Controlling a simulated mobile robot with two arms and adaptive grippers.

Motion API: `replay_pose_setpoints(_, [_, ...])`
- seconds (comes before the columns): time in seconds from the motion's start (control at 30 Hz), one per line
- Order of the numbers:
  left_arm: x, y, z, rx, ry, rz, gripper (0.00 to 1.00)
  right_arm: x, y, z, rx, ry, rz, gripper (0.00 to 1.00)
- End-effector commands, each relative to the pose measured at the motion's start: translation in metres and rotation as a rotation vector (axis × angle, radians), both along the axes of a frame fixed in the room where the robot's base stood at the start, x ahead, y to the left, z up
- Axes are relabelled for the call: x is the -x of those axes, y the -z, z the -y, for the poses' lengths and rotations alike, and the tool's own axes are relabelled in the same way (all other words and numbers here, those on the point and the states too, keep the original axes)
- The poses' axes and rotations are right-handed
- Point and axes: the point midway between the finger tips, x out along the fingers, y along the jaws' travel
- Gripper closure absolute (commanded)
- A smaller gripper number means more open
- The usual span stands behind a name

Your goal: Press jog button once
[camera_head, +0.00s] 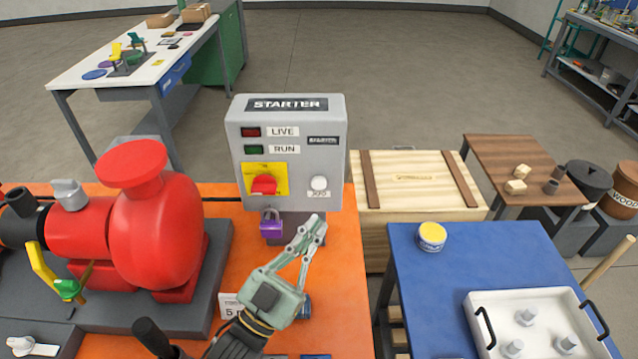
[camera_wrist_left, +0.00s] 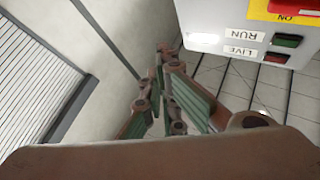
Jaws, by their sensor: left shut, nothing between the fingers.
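The grey starter box (camera_head: 286,160) stands upright at the back of the orange skid. Its jog button (camera_head: 319,183) is a round white button at the lower right of the front face, above a small label. My left gripper (camera_head: 316,226) is shut and empty, its tips just below the jog button in the picture and apart from it. In the left wrist view, the shut fingers (camera_wrist_left: 168,60) point toward the upper middle, and the box (camera_wrist_left: 225,20) shows upside down at the upper right. The jog button is not visible there. My right gripper is not in view.
A red rotary switch (camera_head: 264,184) on a yellow plate is left of the button, with a purple padlock (camera_head: 271,223) below. A red pump (camera_head: 160,230) fills the left of the skid. A blue table (camera_head: 430,290) and wooden crate (camera_head: 415,185) stand to the right.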

Motion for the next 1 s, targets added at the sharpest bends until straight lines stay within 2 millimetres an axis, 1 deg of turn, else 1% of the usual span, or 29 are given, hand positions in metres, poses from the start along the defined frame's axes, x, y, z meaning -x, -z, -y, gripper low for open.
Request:
replay_pose_setpoints(0.13, [-0.005,0.001,0.0,-0.001,0.0,0.001,1.0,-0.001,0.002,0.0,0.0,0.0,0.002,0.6])
replay_pose_setpoints(0.23, [-0.014,0.001,0.0,-0.002,-0.001,0.002,1.0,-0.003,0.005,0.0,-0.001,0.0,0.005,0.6])
replay_pose_setpoints(0.5, [-0.052,0.002,0.0,-0.001,-0.001,0.003,1.0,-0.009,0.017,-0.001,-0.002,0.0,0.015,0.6])
replay_pose_setpoints(0.7, [-0.075,0.001,0.0,0.0,-0.001,0.0,1.0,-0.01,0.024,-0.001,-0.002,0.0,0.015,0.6])
replay_pose_setpoints(0.83, [-0.084,0.001,0.0,0.001,-0.001,0.0,1.0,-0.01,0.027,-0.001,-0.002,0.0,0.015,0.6])
replay_pose_setpoints(1.0, [-0.088,0.0,0.0,0.001,0.0,-0.001,1.0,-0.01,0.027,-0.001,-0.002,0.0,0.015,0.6])
